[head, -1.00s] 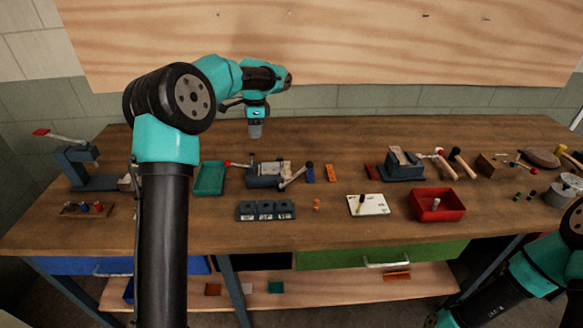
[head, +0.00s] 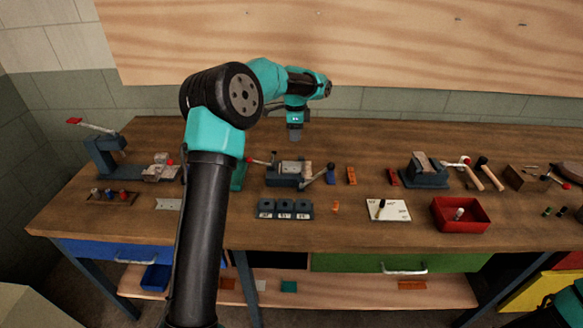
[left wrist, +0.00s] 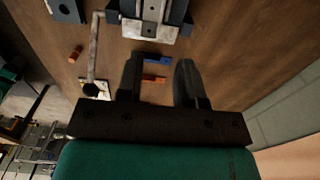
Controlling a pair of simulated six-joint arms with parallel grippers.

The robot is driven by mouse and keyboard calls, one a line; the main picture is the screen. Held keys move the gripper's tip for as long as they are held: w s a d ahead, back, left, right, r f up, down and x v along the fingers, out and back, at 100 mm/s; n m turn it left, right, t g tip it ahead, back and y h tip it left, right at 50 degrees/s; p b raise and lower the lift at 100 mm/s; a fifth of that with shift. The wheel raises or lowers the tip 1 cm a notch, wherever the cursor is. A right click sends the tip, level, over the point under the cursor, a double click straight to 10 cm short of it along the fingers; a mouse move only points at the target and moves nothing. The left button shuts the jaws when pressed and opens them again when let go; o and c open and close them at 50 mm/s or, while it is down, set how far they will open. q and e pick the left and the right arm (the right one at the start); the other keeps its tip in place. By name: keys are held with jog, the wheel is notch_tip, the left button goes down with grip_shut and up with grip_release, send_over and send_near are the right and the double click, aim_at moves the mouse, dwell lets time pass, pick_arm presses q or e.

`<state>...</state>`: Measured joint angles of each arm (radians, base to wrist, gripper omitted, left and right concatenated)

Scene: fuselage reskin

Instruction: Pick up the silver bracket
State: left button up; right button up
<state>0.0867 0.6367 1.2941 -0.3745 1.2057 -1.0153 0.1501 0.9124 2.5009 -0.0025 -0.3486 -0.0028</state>
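A flat silver-grey piece (head: 168,204) lies on the bench at the left, partly beside my left arm; it looks like the silver bracket, but it is small. Another silver-grey metal piece (head: 160,168) stands at the foot of the lever press. My left gripper (head: 294,137) points down over the back of the bench, behind the vise and well to the right of both pieces. In the left wrist view its fingers (left wrist: 160,75) are apart with nothing held between them. My right gripper is out of view.
The vise (head: 287,174) stands mid-bench and also shows in the left wrist view (left wrist: 176,14). The lever press (head: 103,158) is at the left. Three dark labelled bins (head: 285,209), a white card (head: 388,210) and a red tray (head: 460,215) sit along the front.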

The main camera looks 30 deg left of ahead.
pick_arm(q)
send_over(291, 167)
jog(key=d, duration=0.1)
jog(key=f, duration=0.7)
jog(key=shift+w, duration=0.4)
jog(key=shift+w+f, duration=0.1)
jog(key=shift+f, duration=2.5)
jog(key=shift+c, duration=0.2)
grip_shut()
